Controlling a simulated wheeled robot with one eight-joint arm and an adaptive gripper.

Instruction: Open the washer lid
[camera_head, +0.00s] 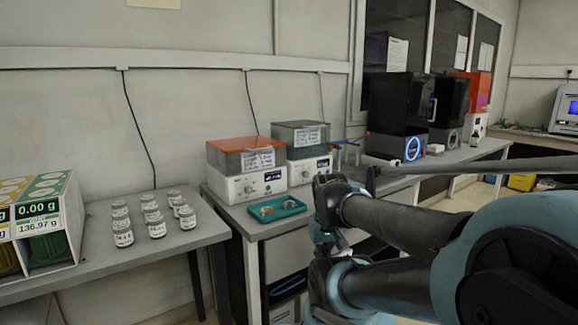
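Two box-shaped machines that look like washers stand side by side on the bench. The left one is a white washer (247,187) with an orange lid (232,144), which lies flat and shut. The right one is a white washer (309,171) with a dark grey-green lid (300,127), also shut. Each has a printed label and a front panel with a knob and display. I cannot tell from here which one the task means. My arm fills the lower right, in front of the bench and right of both washers. My gripper's fingers cannot be made out.
A teal tray (249,216) with small round items lies before the washers. Several white-labelled jars (157,229) stand on the left table, beside boxes with weight readouts (45,225). Dark machines (398,105) stand farther right along the bench. Cables hang on the wall.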

